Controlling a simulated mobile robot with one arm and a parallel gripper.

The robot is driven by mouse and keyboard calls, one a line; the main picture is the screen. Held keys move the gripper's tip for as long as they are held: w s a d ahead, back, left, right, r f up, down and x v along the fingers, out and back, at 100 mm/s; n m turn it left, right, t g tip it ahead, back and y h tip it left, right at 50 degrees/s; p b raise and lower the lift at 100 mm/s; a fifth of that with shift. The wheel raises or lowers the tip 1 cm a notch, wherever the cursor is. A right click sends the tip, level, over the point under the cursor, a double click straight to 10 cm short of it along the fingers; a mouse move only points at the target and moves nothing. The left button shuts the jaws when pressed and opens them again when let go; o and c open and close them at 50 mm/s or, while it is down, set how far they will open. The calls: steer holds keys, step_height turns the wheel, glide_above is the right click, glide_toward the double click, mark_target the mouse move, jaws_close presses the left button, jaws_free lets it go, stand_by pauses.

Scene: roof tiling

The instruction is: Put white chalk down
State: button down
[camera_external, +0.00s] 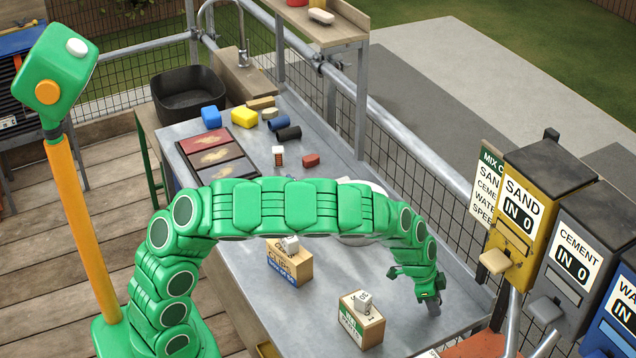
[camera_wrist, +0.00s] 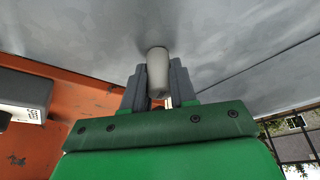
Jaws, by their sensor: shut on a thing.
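The white chalk (camera_wrist: 157,66) is a short pale cylinder in the wrist view. My gripper (camera_wrist: 158,85) is shut on it, with a dark jaw on each side. Its rounded end sticks out past the jaws toward the grey metal table (camera_wrist: 225,35). I cannot tell whether the chalk touches the table. In the external view my gripper (camera_external: 433,306) points down low over the front right part of the table (camera_external: 325,320). The chalk is too small to make out there.
A labelled box (camera_external: 361,319) stands left of my gripper, and another box (camera_external: 289,263) stands farther back. Sand (camera_external: 530,205) and cement (camera_external: 585,250) dispensers stand at the right. An orange surface (camera_wrist: 75,110) lies at the left of the wrist view. The table between the boxes is bare.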

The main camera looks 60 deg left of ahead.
steer(key=c, duration=0.9)
jaws_free()
